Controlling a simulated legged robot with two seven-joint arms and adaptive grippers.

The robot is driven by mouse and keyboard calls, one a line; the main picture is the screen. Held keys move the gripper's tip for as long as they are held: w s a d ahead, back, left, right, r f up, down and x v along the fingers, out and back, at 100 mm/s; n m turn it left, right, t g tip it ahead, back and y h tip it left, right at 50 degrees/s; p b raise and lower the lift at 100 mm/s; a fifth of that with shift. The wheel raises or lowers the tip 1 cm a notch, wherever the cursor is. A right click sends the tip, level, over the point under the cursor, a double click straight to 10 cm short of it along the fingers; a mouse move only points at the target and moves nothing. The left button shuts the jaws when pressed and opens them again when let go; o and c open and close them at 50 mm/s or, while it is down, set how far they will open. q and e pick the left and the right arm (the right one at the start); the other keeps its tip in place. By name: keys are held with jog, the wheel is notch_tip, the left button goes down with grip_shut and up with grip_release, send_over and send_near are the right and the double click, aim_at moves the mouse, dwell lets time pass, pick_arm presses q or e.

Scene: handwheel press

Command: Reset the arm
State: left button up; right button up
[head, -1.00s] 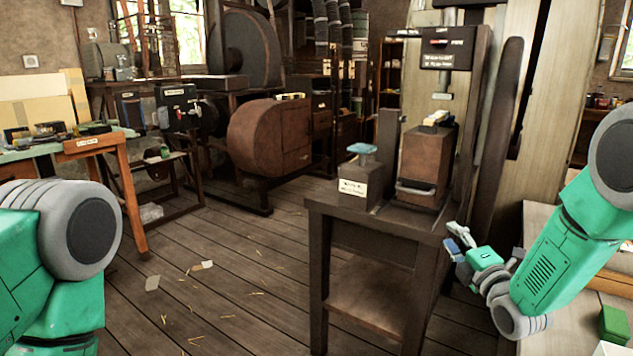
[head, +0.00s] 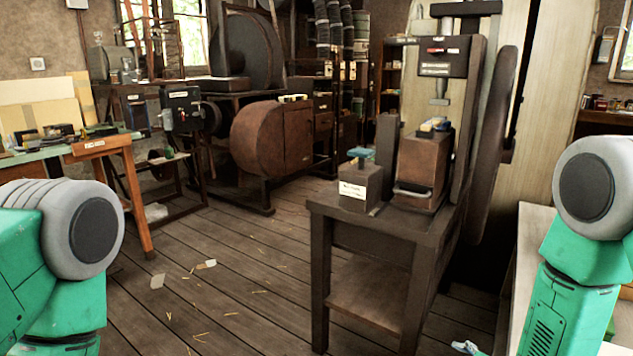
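My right arm (head: 570,260), green with grey joints, hangs at the right of the head view, its forearm pointing down. Only a pale tip of my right gripper (head: 467,347) shows at the bottom edge, low and to the right of the press table. Whether it is open or shut is hidden. My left arm (head: 60,250) shows at the lower left, and its gripper is out of view. The handwheel press (head: 445,80) stands upright on a dark table (head: 335,213). A brown block-like box (head: 421,165) stands under its ram.
A small dark box (head: 354,190) with a white label and blue-green top stands left of the press. A pale bench (head: 535,225) lies at the right, close to my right arm. The plank floor (head: 230,270) in the middle is open, with scattered scraps.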

pick_arm(q)
notch_tip(320, 180, up, 4)
jog(key=p, duration=0.3)
jog(key=shift+f, duration=0.25)
pick_arm(e)
jog(key=s+f+m+g, duration=0.1)
jog(key=s+m+g, duration=0.2)
jog(key=s, duration=0.8)
jog(key=s+f+m+g+h, duration=0.1)
jog(key=s+m+g, duration=0.3)
jog(key=s, duration=0.7)
jog(key=s+f+m+g, duration=0.3)
jog(key=s+m, duration=0.1)
jog(key=s, duration=0.7)
jog(key=shift+s+a+f+g+h, duration=0.2)
jog(key=shift+f+g+h, duration=0.1)
jog(key=shift+g, duration=0.1)
jog(key=shift+w, duration=0.2)
